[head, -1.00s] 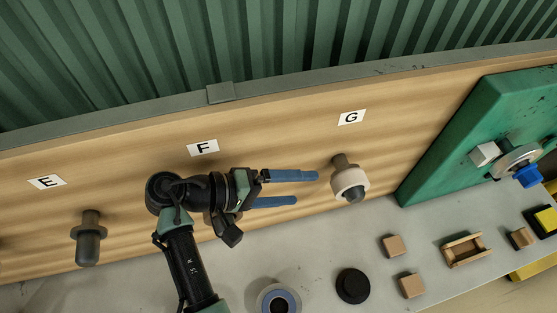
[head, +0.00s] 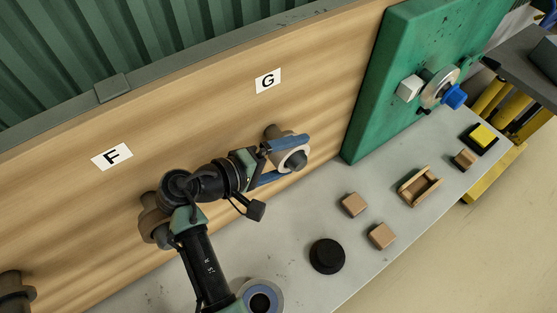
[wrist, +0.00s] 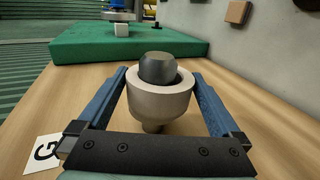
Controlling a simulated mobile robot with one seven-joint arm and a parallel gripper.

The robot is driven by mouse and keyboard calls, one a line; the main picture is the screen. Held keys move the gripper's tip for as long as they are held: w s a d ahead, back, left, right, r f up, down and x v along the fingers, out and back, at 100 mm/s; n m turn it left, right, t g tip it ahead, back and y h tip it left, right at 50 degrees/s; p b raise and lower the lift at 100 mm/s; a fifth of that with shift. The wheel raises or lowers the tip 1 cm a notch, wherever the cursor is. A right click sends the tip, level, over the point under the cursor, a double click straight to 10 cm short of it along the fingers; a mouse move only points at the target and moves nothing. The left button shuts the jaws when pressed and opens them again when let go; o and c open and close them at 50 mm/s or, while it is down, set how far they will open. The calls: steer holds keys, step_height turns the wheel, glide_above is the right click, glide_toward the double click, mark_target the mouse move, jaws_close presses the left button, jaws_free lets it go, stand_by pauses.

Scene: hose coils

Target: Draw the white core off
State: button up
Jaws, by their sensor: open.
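The white core (head: 283,155) is a thick pale ring on the dark peg (head: 296,160) below the label G on the wooden board. In the wrist view the white core (wrist: 160,103) sits around the peg, whose rounded dark tip (wrist: 158,68) sticks out through it. My gripper (head: 287,160) is open, with one blue finger on each side of the core. In the wrist view my gripper (wrist: 163,92) shows small gaps between fingers and core; I cannot tell whether either finger touches it.
A green block (head: 405,75) with a blue-knobbed fitting (head: 453,96) stands right of the board. On the grey bench are a black round knob (head: 327,256), small wooden blocks (head: 354,204), a wooden tray (head: 407,193) and a blue-grey ring (head: 260,300). Peg F (head: 152,220) is behind my arm.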

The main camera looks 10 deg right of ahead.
steer(key=shift+c, duration=0.3)
steer(key=c, duration=0.9)
steer(key=shift+s+d+p, duration=0.45)
steer(key=shift+s+p, duration=0.3)
steer(key=shift+s, duration=0.35)
steer(key=shift+s+d+p, duration=0.45)
steer(key=shift+s+p, duration=0.3)
steer(key=shift+s, duration=0.35)
steer(key=shift+s+d+p, duration=0.45)
steer(key=shift+s+p, duration=0.3)
steer(key=shift+s, duration=0.35)
steer(key=shift+c, duration=0.2)
steer(key=s+d+p, duration=0.2)
steer(key=s+p, duration=0.1)
steer(key=s, duration=0.2)
steer(key=shift+s+d, duration=0.2)
steer(key=shift+s, duration=0.2)
